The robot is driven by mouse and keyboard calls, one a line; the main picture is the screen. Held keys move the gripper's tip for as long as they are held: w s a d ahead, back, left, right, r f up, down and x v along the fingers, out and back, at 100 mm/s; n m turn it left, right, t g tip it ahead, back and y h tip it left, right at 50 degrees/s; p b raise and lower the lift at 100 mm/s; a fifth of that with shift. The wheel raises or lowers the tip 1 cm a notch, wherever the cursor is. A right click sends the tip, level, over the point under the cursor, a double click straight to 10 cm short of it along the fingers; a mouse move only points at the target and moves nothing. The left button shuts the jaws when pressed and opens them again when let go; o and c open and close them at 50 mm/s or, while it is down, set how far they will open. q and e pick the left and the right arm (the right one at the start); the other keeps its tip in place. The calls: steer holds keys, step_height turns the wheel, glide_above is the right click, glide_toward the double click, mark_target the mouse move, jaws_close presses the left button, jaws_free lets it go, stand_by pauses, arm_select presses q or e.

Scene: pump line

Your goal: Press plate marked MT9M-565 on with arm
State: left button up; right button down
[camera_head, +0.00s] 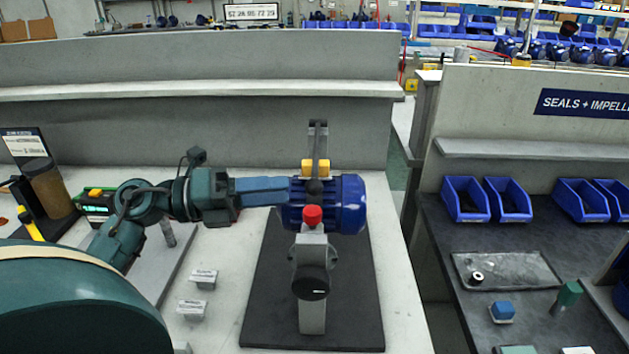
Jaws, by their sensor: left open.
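A blue motor (350,205) lies on a dark base plate (262,310) on the light bench. A grey upright fixture with a red knob (313,216) and a round dark part (311,283) stands in front of it. A grey upright bar (318,145) and a yellow block (316,167) show behind. My left gripper (284,190) is open, its blue fingers reaching right to the motor's left side; I cannot tell whether they touch. Two small blocks with white labels, one farther (203,278) and one nearer (192,309), stand left of the base plate. Their print and the MT9M-565 marking are unreadable.
A sign stand (25,150), a brown cylinder (50,187) and a yellow-and-green device (95,200) stand at the left. A grey wall with a ledge (200,90) closes the back. The dark right bench holds blue bins (466,199) and a grey tray (507,270).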

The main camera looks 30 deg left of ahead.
mark_target(314, 184)
arm_select(q)
steer(key=p+x, duration=0.1)
steer(key=x, duration=0.6)
steer(key=shift+c, duration=0.6)
jaws_close()
